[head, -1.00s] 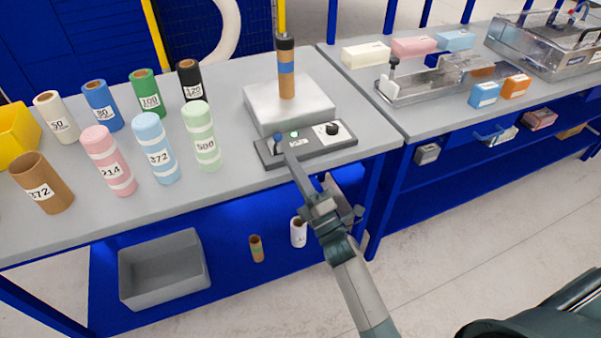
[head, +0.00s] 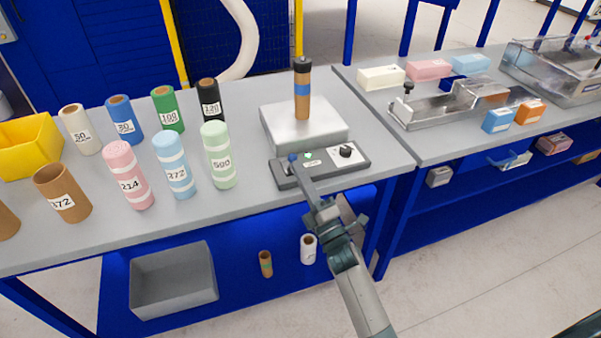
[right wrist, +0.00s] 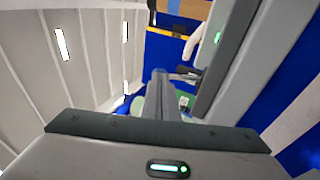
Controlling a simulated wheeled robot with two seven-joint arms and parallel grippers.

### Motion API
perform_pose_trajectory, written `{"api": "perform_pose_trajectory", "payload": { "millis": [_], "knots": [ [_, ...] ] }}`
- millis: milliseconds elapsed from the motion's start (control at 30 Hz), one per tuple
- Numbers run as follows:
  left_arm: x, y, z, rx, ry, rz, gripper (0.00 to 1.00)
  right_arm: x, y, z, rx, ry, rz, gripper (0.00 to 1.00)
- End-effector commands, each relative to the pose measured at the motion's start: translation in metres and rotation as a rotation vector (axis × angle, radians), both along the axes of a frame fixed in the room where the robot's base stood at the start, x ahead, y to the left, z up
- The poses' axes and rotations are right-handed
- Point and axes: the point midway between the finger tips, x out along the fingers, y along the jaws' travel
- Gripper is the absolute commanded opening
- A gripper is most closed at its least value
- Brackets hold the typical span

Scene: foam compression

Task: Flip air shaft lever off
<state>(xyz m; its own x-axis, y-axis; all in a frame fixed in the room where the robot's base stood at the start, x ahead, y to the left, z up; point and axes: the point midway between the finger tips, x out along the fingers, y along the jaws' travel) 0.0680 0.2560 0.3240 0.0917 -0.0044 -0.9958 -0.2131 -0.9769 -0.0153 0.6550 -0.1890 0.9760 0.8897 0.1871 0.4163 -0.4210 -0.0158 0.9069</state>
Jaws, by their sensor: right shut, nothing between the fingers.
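The grey control box (head: 330,166) lies at the front edge of the left table. My left gripper is out of view.
A metal block (head: 300,125) with an upright brown tube (head: 302,95) stands behind the box. A black knob (head: 346,151) is on the box's right end. Several labelled rolls, including a green one (head: 217,160), stand to the left. A second table (head: 440,145) is at right.

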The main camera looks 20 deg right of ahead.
Motion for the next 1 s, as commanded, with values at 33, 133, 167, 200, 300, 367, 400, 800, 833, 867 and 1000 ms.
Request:
{"api": "perform_pose_trajectory", "payload": {
  "millis": [33,133,167,200,300,367,400,800,833,867,1000],
  "knots": [
    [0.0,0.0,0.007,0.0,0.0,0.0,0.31,0.0,0.0,0.006,-0.003,0.012,0.0,0.0],
    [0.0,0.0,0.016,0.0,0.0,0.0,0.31,0.002,0.0,0.01,-0.006,0.05,0.0,0.0],
    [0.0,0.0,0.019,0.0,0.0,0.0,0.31,0.003,0.0,0.011,-0.007,0.062,0.001,0.0],
    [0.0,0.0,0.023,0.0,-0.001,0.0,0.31,0.004,0.0,0.013,-0.009,0.082,0.001,0.0],
    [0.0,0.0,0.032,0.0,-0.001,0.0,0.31,0.008,0.0,0.017,-0.005,0.111,0.0,0.0],
    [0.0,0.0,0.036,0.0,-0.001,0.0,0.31,0.011,0.0,0.019,-0.005,0.109,0.0,0.0],
    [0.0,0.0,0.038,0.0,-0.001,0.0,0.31,0.013,0.0,0.02,-0.005,0.109,0.0,0.0],
    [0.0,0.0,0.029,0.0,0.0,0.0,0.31,0.042,0.001,0.035,-0.006,0.106,0.0,0.0],
    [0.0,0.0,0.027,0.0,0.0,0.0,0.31,0.045,0.001,0.036,-0.005,0.105,0.0,0.0],
    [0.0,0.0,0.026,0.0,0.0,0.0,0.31,0.047,0.001,0.038,-0.005,0.105,0.0,0.0],
    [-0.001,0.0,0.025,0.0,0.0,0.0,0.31,0.054,0.002,0.04,-0.005,0.108,0.0,0.0]
  ]
}}
